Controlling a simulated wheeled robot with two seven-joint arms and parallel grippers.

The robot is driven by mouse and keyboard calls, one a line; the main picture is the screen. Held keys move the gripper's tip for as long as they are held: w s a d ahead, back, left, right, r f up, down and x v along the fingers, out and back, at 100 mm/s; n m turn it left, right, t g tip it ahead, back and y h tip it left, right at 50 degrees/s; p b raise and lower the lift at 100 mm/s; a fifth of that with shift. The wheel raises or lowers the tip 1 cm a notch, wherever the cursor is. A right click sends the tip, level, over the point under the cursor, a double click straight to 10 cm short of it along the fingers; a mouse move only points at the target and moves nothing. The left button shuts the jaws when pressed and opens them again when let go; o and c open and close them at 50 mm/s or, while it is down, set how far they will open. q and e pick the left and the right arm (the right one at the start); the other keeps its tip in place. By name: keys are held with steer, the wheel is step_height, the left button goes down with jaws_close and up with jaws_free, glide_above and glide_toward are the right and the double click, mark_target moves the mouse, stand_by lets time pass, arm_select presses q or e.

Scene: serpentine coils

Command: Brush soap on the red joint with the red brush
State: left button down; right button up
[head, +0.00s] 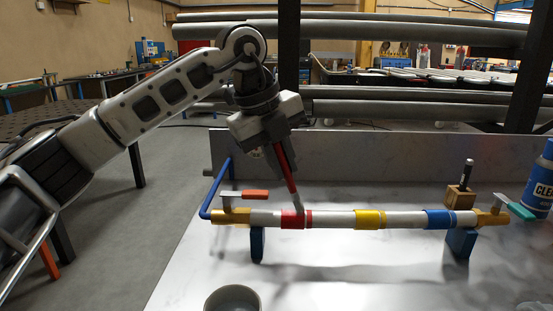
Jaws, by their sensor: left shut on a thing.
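My left gripper (272,143) comes in from the left and is shut on the red brush (286,171). The brush tilts down to the right, and its pale tip meets or overlaps the pipe at the right side of the red joint (292,219); whether it touches cannot be told for sure. The red joint is a band on a white horizontal pipe, which also carries a yellow joint (370,219) and a blue joint (439,219). No soap can be made out on the red joint. My right gripper is not in view.
The pipe rests on blue supports (257,243) above the pale table (340,280). A grey cup (232,299) stands at the front. A wooden block (459,198) with a dark-handled tool and a blue cleaner can (540,180) are at the right. Valves with orange (255,194) and teal handles flank the pipe.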

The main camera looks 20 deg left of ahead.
arm_select(q)
steer(key=shift+w+d, duration=0.1)
steer(key=shift+d, duration=0.4)
steer(key=shift+a, duration=0.15)
steer(key=a, duration=0.2)
steer(key=s+a, duration=0.1)
steer(key=a, duration=0.1)
steer(key=shift+s+b, duration=0.1)
steer(key=shift+b, duration=0.2)
stand_by(0.3)
step_height(320, 180, up, 6)
steer(key=p, duration=0.5)
